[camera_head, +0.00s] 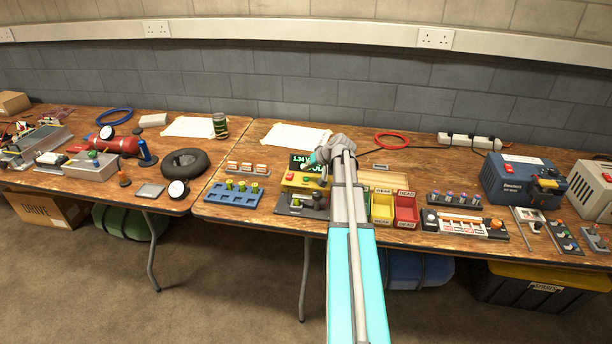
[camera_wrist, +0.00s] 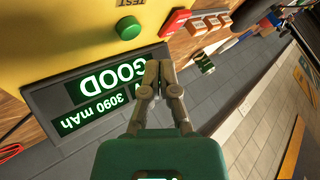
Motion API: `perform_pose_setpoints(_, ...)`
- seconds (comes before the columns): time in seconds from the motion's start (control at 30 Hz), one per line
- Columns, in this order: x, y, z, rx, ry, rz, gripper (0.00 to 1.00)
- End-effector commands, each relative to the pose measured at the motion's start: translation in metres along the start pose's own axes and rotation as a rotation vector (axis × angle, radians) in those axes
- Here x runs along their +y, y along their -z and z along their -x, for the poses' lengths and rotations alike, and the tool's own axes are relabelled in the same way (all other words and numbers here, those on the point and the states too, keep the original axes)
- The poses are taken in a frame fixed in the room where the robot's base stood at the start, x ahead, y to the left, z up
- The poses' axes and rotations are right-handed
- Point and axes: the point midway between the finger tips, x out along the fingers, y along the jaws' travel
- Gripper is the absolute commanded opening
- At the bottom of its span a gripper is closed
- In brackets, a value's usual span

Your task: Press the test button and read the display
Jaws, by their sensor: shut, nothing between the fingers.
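The yellow tester (camera_head: 300,181) stands on the right-hand table, partly hidden by my arm in the head view. Its green button (camera_wrist: 128,27), beside the label TEST, shows in the wrist view. The dark display (camera_wrist: 40,97) is lit and upside down in the wrist view; it reads GOOD and 3090 mAh, with the remaining text behind my fingers. In the head view the display (camera_head: 301,163) shows 1.34 V. My gripper (camera_wrist: 152,66) is shut and empty, its fingertips in front of the display edge and apart from the green button in the picture.
A red block (camera_wrist: 175,22) is beside the button on the tester's side. Yellow (camera_head: 382,207) and red (camera_head: 406,209) bins stand right of my arm. A blue rack (camera_head: 234,194) is at left, and a blue charger (camera_head: 517,178) at right.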

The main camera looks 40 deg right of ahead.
Motion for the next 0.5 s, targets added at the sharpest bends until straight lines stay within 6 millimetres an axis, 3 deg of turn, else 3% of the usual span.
perform_pose_setpoints(0.5,-0.014,0.014,0.019,0.000,0.000,0.000,0.00)
